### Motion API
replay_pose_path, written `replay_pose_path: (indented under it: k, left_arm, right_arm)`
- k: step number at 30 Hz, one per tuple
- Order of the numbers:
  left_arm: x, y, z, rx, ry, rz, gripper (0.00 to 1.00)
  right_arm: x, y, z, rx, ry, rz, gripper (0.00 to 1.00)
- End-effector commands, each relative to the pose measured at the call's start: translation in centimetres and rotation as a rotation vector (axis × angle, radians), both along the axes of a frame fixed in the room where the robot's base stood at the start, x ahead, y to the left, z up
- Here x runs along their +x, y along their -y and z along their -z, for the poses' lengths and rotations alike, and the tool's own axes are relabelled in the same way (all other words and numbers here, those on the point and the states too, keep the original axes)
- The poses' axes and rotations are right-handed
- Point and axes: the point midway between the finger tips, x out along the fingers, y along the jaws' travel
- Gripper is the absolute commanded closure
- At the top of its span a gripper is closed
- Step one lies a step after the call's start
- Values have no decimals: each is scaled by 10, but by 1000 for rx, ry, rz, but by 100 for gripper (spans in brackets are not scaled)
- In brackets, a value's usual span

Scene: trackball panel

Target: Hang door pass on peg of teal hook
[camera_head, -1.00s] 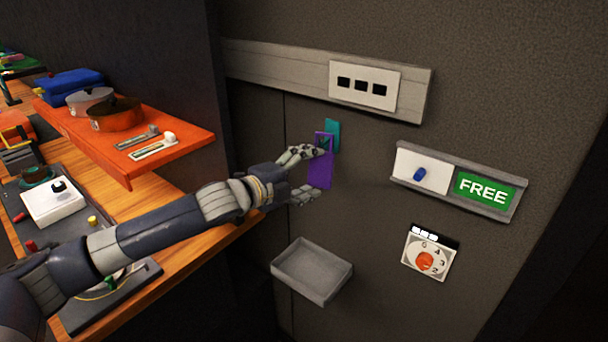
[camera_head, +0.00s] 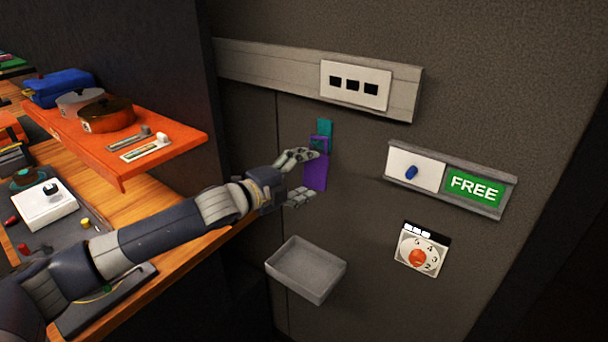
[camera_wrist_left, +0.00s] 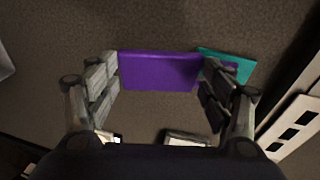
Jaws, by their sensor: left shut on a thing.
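The purple door pass (camera_head: 316,176) stands upright close to the wall panel. The teal hook (camera_head: 325,127) is on the panel behind its top. Teal shows through the opening at the pass's upper end; I cannot tell whether the peg is through it. My left gripper (camera_head: 302,178) is shut on the pass, one finger above and one below along its length. In the left wrist view the pass (camera_wrist_left: 160,70) spans between the fingers (camera_wrist_left: 160,88), and the hook (camera_wrist_left: 232,65) shows behind the right finger. My right gripper is not in view.
A grey tray (camera_head: 306,268) is on the panel below. A socket strip (camera_head: 300,75) runs above the hook. A switch with a green FREE sign (camera_head: 475,188) and a dial (camera_head: 420,250) are to the right. An orange shelf (camera_head: 125,155) juts out at left.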

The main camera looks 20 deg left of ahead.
Motion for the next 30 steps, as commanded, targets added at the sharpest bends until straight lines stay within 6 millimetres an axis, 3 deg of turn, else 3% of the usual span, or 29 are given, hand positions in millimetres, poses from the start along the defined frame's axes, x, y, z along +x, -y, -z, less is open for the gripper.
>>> replay_pose_path:
  k: [1,2,4,20,30]
  left_arm:
    - [0,0,0,0,1,0,46]
    - [0,0,0,0,1,0,19]
    - [0,0,0,0,1,0,3]
    - [-5,-4,-1,0,0,-1,3]
    - [-63,-35,-9,5,-4,-2,3]
  right_arm:
    - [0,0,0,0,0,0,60]
    - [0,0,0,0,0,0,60]
    - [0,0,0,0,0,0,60]
    - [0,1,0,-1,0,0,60]
    - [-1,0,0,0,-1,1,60]
